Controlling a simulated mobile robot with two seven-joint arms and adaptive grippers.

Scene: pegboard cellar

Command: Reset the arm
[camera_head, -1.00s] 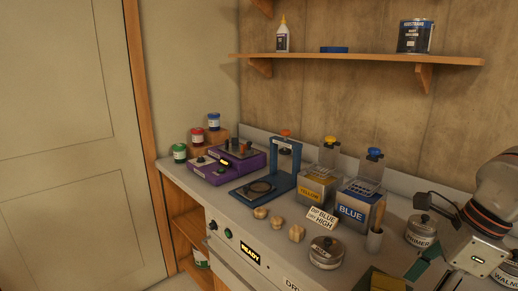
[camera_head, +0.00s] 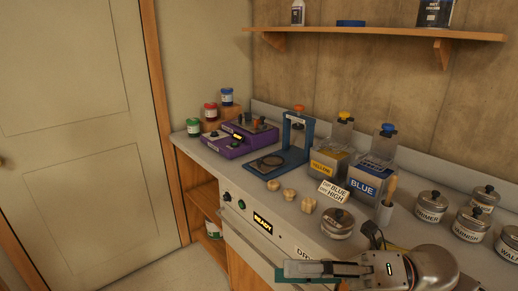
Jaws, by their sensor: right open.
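My right gripper (camera_head: 290,271) is at the bottom of the head view, in front of the counter's front edge. It points left, with its grey and teal fingers seen from the side. It is open, and I see nothing held in it. My right wrist and rounded arm link show just to its right. The gripper covers part of the oven-like front panel and its lettering. My left arm and gripper are not in view.
The counter holds a lidded tin (camera_head: 338,224), several small tan lumps (camera_head: 308,205), a blue container (camera_head: 367,180), a yellow container (camera_head: 326,165), a blue stand (camera_head: 298,145) and a purple unit (camera_head: 240,139). Several tins, one labelled varnish (camera_head: 470,225), stand right. Open floor lies left.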

